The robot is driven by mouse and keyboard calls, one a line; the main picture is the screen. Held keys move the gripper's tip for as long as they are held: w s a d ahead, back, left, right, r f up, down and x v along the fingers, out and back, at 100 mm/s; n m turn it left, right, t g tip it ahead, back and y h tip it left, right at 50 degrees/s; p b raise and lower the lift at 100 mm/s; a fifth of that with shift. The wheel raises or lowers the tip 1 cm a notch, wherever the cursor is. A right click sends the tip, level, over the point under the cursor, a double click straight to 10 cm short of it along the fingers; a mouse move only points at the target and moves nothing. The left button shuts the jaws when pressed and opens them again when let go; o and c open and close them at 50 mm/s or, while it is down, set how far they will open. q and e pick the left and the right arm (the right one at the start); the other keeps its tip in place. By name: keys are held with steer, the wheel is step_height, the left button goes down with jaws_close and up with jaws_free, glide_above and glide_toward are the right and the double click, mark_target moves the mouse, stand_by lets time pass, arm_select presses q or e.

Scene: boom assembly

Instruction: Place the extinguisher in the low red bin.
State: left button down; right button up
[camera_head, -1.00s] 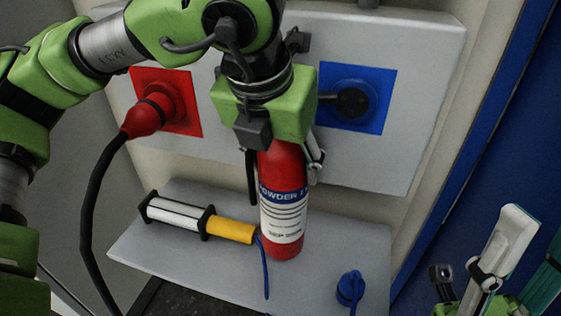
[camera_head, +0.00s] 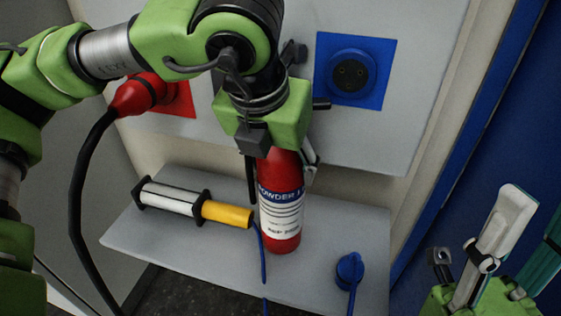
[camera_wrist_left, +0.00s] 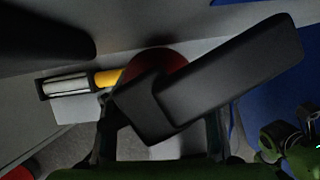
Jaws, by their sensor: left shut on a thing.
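The red extinguisher (camera_head: 283,205) with a white and blue label is upright at the shelf in the head view. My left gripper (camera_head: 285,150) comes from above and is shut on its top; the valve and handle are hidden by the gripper. I cannot tell whether its base touches the shelf. In the left wrist view a part of the red extinguisher (camera_wrist_left: 158,62) shows behind the dark gripper parts. My right gripper (camera_head: 467,270) is partly in view at the lower right, apart from the shelf; its jaw state is unclear. No low red bin is in view.
The grey shelf (camera_head: 190,250) also holds a white and yellow lamp (camera_head: 195,205) left of the extinguisher and a blue cap (camera_head: 350,268) on the right. A wall panel bears a blue socket (camera_head: 350,76) and a red plug (camera_head: 137,92) with a black cable.

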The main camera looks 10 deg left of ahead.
arm_select(q)
steer(key=c, duration=0.8)
jaws_free()
steer(key=shift+f, duration=0.1)
steer(key=shift+c, duration=0.2)
